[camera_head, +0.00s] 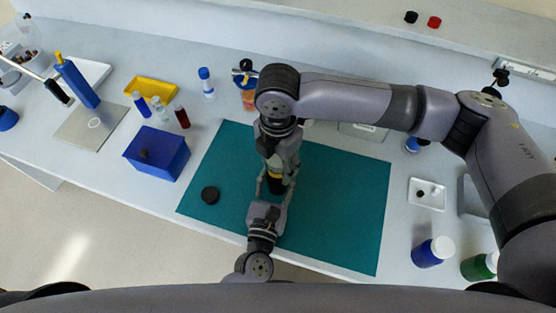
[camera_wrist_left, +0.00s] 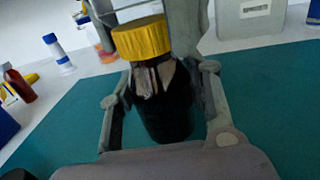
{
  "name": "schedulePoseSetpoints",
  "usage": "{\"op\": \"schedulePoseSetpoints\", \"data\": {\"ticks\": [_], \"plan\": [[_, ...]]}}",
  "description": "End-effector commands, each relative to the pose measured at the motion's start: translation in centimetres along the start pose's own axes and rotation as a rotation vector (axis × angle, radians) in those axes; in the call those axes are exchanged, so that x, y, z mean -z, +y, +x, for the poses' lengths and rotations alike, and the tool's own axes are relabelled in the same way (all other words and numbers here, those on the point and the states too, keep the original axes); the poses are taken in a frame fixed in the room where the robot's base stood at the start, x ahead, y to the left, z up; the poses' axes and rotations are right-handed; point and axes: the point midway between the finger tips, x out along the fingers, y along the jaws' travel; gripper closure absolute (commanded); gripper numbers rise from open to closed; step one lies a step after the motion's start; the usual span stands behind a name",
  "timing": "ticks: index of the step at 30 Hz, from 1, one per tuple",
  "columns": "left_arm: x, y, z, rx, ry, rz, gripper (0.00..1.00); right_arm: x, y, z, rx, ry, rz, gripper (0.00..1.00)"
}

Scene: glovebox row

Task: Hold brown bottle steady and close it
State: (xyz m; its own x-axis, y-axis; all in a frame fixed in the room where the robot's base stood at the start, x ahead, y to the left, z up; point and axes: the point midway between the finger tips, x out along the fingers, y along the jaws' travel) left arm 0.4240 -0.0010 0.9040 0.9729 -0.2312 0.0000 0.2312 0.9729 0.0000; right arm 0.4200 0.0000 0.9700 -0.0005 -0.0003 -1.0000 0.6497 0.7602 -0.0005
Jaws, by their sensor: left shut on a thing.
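The brown bottle (camera_wrist_left: 170,108) looks very dark and stands upright on the teal mat (camera_head: 340,205). A yellow cap (camera_wrist_left: 142,38) is at its top; I cannot tell whether it is seated on the neck. My left gripper (camera_head: 272,184) comes in low from the front and is shut on the bottle's body, with one finger on each side in the left wrist view (camera_wrist_left: 162,112). My right gripper (camera_head: 278,158) reaches down from above, its fingers close around the yellow cap. Whether they grip it is not clear.
A black cap (camera_head: 210,194) lies on the mat at left. A blue bin (camera_head: 157,153), a yellow tray (camera_head: 152,89) and small bottles stand further left. A blue bottle (camera_head: 432,251), a green bottle (camera_head: 479,266) and a white tray (camera_head: 427,195) are at right. The mat's right half is clear.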

Motion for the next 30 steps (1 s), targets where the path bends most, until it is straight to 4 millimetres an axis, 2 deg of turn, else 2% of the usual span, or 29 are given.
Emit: {"op": "schedulePoseSetpoints", "data": {"ticks": [2,17,21,23,26,30], "plan": [[0.01,0.00,0.00,0.000,0.000,0.000,1.00,0.00,0.01,-0.02,0.000,0.000,0.000,0.60],[0.01,0.00,0.00,0.000,0.000,0.000,1.00,0.01,0.01,-0.04,0.000,0.000,0.000,0.94],[0.02,0.01,0.00,0.000,0.000,0.000,1.00,0.03,0.01,-0.02,0.000,0.000,0.023,0.95],[0.02,0.01,0.00,0.000,0.000,0.000,1.00,0.05,0.01,-0.01,0.000,0.001,0.078,0.95],[0.02,0.01,-0.01,0.000,0.000,0.000,1.00,0.14,0.01,0.04,0.000,0.003,0.253,0.95],[0.03,0.00,-0.01,0.000,0.001,0.000,1.00,0.16,0.03,0.04,0.001,0.004,0.586,0.95]]}}
